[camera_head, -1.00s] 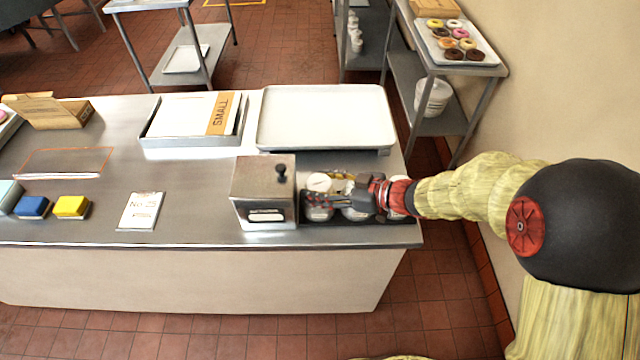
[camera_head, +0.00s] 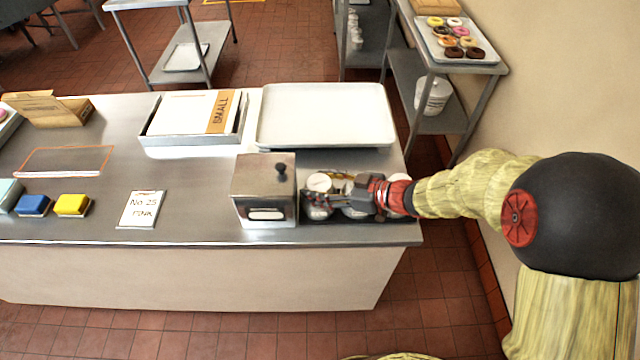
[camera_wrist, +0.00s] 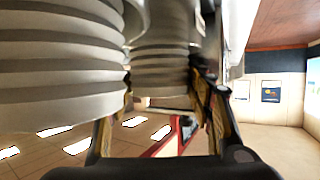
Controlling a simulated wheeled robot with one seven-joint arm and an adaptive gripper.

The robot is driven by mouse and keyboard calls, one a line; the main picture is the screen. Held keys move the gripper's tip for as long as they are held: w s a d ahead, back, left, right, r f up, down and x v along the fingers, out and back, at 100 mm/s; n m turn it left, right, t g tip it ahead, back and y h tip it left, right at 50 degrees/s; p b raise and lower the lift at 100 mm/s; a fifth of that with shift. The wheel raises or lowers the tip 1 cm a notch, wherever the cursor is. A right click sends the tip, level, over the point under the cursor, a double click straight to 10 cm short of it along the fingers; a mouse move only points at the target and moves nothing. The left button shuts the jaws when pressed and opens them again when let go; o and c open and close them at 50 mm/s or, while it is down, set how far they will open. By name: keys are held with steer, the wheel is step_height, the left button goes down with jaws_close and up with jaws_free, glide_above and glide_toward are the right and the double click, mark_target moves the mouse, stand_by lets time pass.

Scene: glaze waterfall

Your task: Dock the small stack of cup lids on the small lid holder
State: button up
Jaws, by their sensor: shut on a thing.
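In the head view my gripper (camera_head: 322,197) reaches in from the right, low over the dark lid holder (camera_head: 385,217) at the counter's right end. White round lid stacks show around it: one behind the fingers (camera_head: 319,181) and one in front (camera_head: 318,211). In the wrist view, which looks upside down, my gripper (camera_wrist: 160,95) is shut on a narrower stack of white ridged lids (camera_wrist: 160,60). A wider white stack (camera_wrist: 55,70) stands close on the left. The fingers and hand hide much of the holder; I cannot tell whether the held stack touches it.
A metal dispenser box (camera_head: 264,190) with a black knob stands just left of the holder. A large white tray (camera_head: 325,115) lies behind it. A box marked SMALL (camera_head: 190,115) and a card (camera_head: 142,209) lie farther left. The wall is close on the right.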

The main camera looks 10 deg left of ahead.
steer(key=shift+f, duration=0.25)
steer(key=o, duration=0.9)
steer(key=shift+d, duration=0.1)
steer(key=shift+p+v, duration=0.8)
steer(key=shift+v, duration=0.15)
steer(key=shift+p+v, duration=3.25)
steer(key=shift+v, duration=1.2)
